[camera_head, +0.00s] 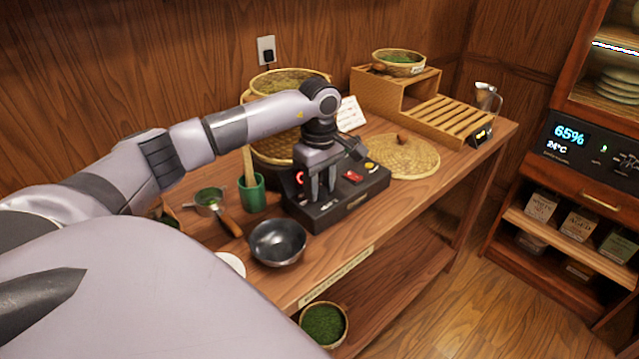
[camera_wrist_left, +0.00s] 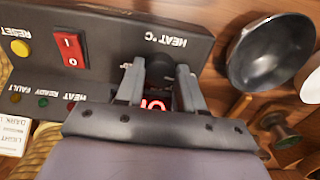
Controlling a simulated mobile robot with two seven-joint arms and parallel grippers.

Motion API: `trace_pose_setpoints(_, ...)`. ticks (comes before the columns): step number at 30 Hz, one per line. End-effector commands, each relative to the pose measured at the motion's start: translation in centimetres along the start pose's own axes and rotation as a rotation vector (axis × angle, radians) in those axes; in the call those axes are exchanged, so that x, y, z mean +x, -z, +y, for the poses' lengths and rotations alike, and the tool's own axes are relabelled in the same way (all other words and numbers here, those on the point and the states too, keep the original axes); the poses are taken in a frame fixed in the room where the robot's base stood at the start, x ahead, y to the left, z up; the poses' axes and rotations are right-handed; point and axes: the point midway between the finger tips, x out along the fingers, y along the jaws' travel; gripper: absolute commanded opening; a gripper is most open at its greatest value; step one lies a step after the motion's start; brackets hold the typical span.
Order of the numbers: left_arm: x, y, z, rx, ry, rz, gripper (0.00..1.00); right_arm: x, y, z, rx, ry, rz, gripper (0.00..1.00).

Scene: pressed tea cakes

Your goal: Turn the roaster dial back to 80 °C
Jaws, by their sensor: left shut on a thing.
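The roaster's black control box (camera_head: 345,205) stands on the wooden bench; its panel also fills much of the wrist view (camera_wrist_left: 110,35). My left gripper (camera_head: 322,192) reaches down onto this panel. In the wrist view its fingers (camera_wrist_left: 160,80) are shut on the dark round dial (camera_wrist_left: 160,66), one on each side, beside the "HEAT °C" lettering. The dial's pointer and most of its scale are hidden. A red lit display (camera_wrist_left: 153,104) shows only partly between the fingers, so its number cannot be read. My right gripper is in neither view.
On the panel are a red rocker switch (camera_wrist_left: 70,50) and a yellow reset button (camera_wrist_left: 20,47). A dark pan (camera_head: 278,243) and green cup (camera_head: 252,194) stand close left of the box. A woven lid (camera_head: 405,158) lies to its right, and a basket steamer (camera_head: 275,148) stands behind.

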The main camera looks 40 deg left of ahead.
Motion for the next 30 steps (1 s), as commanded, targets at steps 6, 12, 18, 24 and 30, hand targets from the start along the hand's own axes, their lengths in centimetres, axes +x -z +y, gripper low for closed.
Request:
trace_pose_setpoints(6,-0.1,0.1,0.1,-0.010,-0.003,0.001,0.07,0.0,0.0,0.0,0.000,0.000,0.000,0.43)
trace_pose_setpoints(12,-0.1,0.1,0.1,-0.010,-0.003,0.001,0.41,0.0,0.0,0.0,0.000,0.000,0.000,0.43)
trace_pose_setpoints(18,-0.1,0.1,0.0,-0.008,-0.002,0.001,0.63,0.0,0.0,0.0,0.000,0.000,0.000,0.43)
trace_pose_setpoints(24,-0.3,0.0,0.1,-0.007,-0.002,0.001,0.63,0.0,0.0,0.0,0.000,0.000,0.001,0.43)
trace_pose_setpoints(30,-2.9,0.1,0.1,-0.008,-0.006,0.002,0.63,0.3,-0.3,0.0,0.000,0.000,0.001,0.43)
